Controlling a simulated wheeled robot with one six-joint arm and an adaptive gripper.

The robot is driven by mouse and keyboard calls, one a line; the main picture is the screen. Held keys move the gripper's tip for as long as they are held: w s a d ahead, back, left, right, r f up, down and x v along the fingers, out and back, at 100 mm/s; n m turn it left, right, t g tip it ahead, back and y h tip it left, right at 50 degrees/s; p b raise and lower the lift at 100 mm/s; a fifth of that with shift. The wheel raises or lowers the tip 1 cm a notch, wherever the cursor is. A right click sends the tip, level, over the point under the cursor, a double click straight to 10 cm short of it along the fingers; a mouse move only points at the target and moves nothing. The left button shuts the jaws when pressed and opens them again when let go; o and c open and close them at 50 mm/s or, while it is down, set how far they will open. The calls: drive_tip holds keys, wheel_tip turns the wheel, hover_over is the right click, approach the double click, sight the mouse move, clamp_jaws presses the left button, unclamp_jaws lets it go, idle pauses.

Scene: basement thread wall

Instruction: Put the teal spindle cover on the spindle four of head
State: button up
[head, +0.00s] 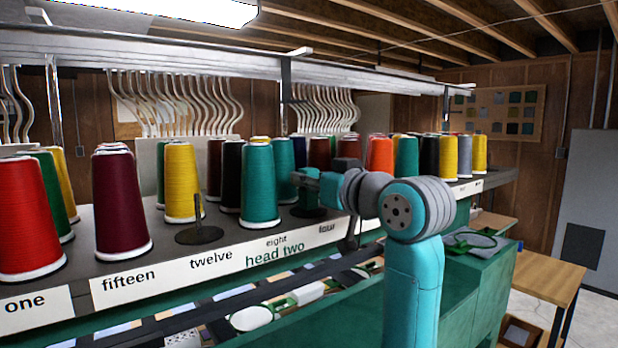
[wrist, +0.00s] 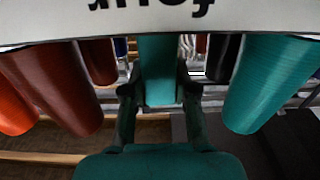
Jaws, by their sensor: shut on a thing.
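The teal spindle cover (wrist: 158,70) is between the two fingers of my gripper (wrist: 158,92) in the wrist view, which shows the scene upside down. My gripper is shut on it. The cover lines up with the shelf label reading "four" (wrist: 150,8), and its lower end meets the label board's edge. Spindle four itself is hidden, so I cannot tell whether the cover is on it. In the head view my gripper (head: 308,190) is over the shelf, behind a partly blocked label (head: 327,229), and the cover is hard to tell apart from it.
A teal cone (head: 257,185) stands left of my gripper in the head view. Brown-red (wrist: 55,85) and teal (wrist: 268,85) cones flank it in the wrist view. An empty spindle (head: 198,222) stands near "twelve". A metal rail (head: 200,55) runs above the shelf.

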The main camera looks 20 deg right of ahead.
drive_tip(key=o, duration=0.9)
drive_tip(key=v, duration=1.2)
